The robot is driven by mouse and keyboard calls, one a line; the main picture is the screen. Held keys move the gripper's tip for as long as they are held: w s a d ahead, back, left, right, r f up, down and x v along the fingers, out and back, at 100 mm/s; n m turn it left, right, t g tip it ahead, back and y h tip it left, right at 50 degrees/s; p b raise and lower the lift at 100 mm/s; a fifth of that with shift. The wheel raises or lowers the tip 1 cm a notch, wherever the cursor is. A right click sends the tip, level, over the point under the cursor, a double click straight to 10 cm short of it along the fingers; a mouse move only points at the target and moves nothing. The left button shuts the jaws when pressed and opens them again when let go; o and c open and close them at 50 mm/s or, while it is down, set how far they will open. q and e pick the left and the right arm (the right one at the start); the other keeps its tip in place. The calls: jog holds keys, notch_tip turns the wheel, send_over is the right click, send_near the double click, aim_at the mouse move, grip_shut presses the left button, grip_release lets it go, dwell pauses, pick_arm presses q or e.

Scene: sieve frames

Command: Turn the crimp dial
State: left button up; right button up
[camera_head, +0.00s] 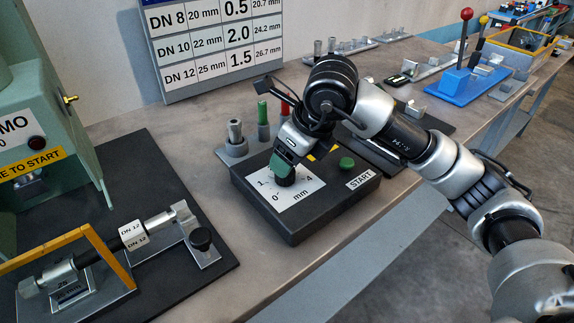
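The black crimp dial (285,180) sits on a white scale plate (300,193) on the dark control box (292,224). The marks 0, 1, 4 and mm show on the plate. My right gripper (284,168) points down at the dial, its green-padded fingertips right at the knob. The gripper covers most of the dial, its pointer and part of the scale. I cannot tell whether the fingers are closed on the knob. My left gripper is not in view.
A green START button (347,163) is on the same box. A hose assembly (132,235) marked DN 12 lies on the black mat at left, by the green machine (32,125). Coloured pins (262,112) stand behind the box. A size chart (215,45) stands at the back.

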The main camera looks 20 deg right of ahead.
jog(key=v, duration=0.6)
jog(key=shift+s, duration=0.1)
dwell(0.3)
